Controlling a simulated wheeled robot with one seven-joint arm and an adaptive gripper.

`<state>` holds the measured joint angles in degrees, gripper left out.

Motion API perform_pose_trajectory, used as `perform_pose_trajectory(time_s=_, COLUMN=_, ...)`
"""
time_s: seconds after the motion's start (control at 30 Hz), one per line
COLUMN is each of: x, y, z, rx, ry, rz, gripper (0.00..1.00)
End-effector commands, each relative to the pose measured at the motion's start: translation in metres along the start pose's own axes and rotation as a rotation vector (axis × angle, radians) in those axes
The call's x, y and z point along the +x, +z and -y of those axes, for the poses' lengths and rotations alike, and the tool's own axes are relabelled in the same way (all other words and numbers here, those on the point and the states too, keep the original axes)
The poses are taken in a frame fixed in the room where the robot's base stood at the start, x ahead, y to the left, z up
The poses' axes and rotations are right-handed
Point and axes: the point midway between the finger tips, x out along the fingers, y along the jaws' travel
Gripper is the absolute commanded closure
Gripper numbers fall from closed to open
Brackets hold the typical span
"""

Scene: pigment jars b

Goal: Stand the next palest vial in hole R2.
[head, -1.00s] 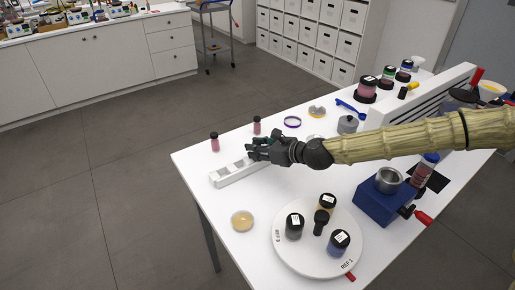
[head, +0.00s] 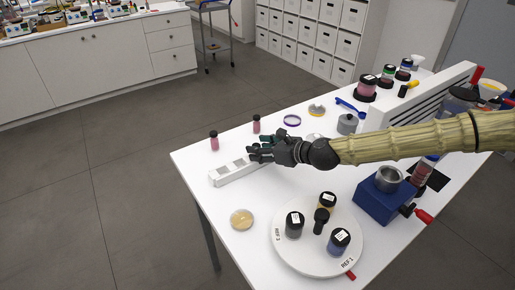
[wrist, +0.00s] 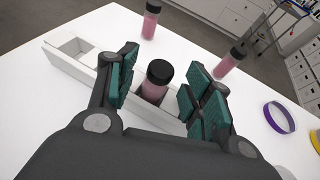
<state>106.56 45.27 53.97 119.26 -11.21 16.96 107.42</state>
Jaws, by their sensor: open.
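The white rack (head: 226,175) lies near the table's left edge. It also shows in the wrist view (wrist: 70,65), with an empty square hole at its left end. A pink vial with a black cap (wrist: 155,88) stands upright in the rack, farther along. My gripper (wrist: 158,88) is open, with its green-padded fingers on either side of this vial and gaps showing. In the head view my gripper (head: 256,150) is over the rack and hides that vial. Two more black-capped pink vials stand on the table behind the rack: one at left (head: 214,141), one at right (head: 256,124). Hole labels are not readable.
A round white turntable (head: 285,255) with several dark-capped jars stands in front. A yellowish dish (head: 242,219) lies left of it. A purple ring (head: 292,121) lies behind my gripper. A blue block with a metal cup (head: 378,203) stands at right.

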Motion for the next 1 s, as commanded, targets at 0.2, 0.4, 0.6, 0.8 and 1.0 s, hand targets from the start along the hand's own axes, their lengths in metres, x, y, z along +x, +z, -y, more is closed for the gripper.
perform_pose_trajectory(time_s=0.2, x=-0.033, y=0.000, z=0.000, rx=0.002, ry=0.000, rz=0.001, gripper=0.49)
perform_pose_trajectory(time_s=0.4, x=-0.062, y=0.001, z=0.001, rx=0.000, ry=-0.002, rz=0.002, gripper=0.49)
perform_pose_trajectory(time_s=0.6, x=-0.086, y=0.000, z=0.001, rx=0.001, ry=0.000, rz=0.000, gripper=0.49)
perform_pose_trajectory(time_s=0.8, x=-0.099, y=-0.001, z=0.000, rx=0.000, ry=0.000, rz=0.000, gripper=0.49)
perform_pose_trajectory(time_s=1.0, x=-0.102, y=-0.001, z=0.000, rx=0.001, ry=0.001, rz=-0.001, gripper=0.49)
